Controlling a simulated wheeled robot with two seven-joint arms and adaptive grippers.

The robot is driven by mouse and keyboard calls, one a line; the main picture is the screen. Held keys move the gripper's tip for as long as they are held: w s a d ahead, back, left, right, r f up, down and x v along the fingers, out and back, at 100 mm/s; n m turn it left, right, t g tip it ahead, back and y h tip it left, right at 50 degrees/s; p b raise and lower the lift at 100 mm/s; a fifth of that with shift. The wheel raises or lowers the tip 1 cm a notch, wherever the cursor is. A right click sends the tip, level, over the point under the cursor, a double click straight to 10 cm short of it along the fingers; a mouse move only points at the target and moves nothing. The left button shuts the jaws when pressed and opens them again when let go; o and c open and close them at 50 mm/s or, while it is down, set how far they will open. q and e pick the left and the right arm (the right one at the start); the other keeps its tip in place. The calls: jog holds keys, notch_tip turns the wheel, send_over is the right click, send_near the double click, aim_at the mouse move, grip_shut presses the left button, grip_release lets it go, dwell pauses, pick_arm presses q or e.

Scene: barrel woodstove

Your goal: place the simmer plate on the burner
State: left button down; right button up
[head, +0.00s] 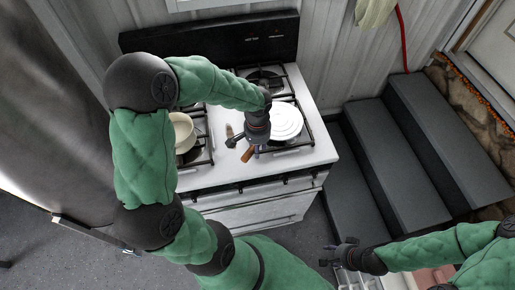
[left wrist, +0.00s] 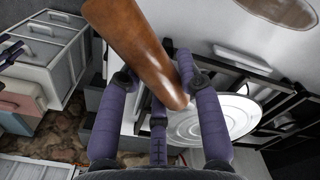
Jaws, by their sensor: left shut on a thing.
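The simmer plate is a pale round disc (head: 286,121) with a brown wooden handle (head: 247,155). The disc is over the front right burner grate (head: 305,140) of the stove; I cannot tell whether it rests fully on it. My left gripper (head: 257,146) reaches down over the stove and is shut on the plate's handle. In the left wrist view the handle (left wrist: 140,45) passes between the purple fingers (left wrist: 160,85), with the disc (left wrist: 215,118) beyond them. My right gripper (head: 328,254) is at the lower right, away from the stove, its fingers apart and empty.
A pale pot (head: 183,132) stands on the left burners, partly behind my left arm. The back right burner (head: 264,79) is bare. A small object (head: 230,131) lies mid-stovetop. Dark steps (head: 400,150) rise right of the stove.

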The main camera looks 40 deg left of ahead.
pick_arm(q)
jog(key=shift+f, duration=0.25)
jog(key=shift+f, duration=0.2)
jog(key=c, duration=0.8)
grip_release()
jog(key=shift+c, duration=0.2)
jog(key=shift+r, duration=0.15)
jog(key=shift+r, duration=0.35)
notch_tip(320, 180, up, 11)
jog(key=shift+r+p, duration=0.15)
jog(key=shift+p, duration=1.05)
